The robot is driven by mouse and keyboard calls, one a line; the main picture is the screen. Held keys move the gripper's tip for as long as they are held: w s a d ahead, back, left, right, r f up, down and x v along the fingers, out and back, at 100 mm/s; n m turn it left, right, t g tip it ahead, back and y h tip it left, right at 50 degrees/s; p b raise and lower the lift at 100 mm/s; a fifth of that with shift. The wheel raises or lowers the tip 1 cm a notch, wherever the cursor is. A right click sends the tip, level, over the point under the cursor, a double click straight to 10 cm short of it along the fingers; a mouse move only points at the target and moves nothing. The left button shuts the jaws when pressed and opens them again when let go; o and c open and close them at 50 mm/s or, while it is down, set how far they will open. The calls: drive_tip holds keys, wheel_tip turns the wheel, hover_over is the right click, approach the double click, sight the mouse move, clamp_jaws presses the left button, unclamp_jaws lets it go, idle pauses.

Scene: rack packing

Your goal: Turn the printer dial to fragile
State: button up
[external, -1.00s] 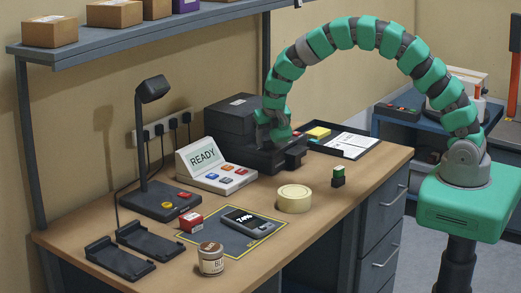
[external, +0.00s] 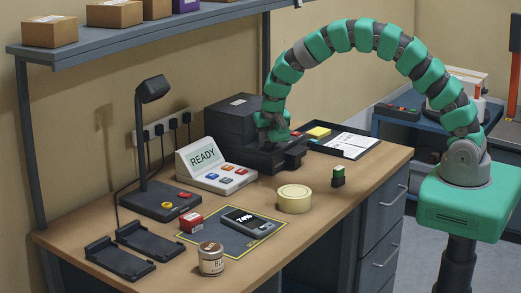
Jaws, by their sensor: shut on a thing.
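The black printer (external: 232,121) stands at the back of the desk, against the wall. My gripper (external: 270,142) is down at the right side of the printer, over its lower front part. It is shut on the printer dial, which the gripper and wrist hide. The dial's pointer and markings cannot be read from here.
A white console (external: 205,160) reading READY stands left of the printer. A black tray (external: 365,151) with papers lies to its right. A tape roll (external: 294,199), a small green-topped block (external: 338,176), a phone-like device (external: 250,221) and a jar (external: 211,260) are in front.

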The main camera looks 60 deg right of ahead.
drive_tip(key=shift+w, duration=0.1)
drive_tip(key=m, duration=0.2)
drive_tip(key=m+g, duration=0.1)
drive_tip(key=m, duration=0.1)
drive_tip(key=m+g+h, duration=0.1)
drive_tip(key=shift+w+a+m+b, duration=0.15)
drive_tip(key=shift+w+m+b, duration=0.15)
drive_tip(key=shift+m, duration=0.1)
drive_tip(key=m+g+b, duration=0.1)
drive_tip(key=m+g, duration=0.1)
drive_tip(key=m, duration=0.3)
drive_tip(key=shift+m, duration=0.4)
drive_tip(key=o, duration=1)
drive_tip(key=shift+c, duration=0.2)
drive_tip(key=shift+r, duration=0.1)
drive_tip(key=p+v, duration=0.1)
drive_tip(key=v, duration=1.2)
drive_tip(key=shift+w+a+r, duration=0.2)
drive_tip(key=shift+w, duration=0.05)
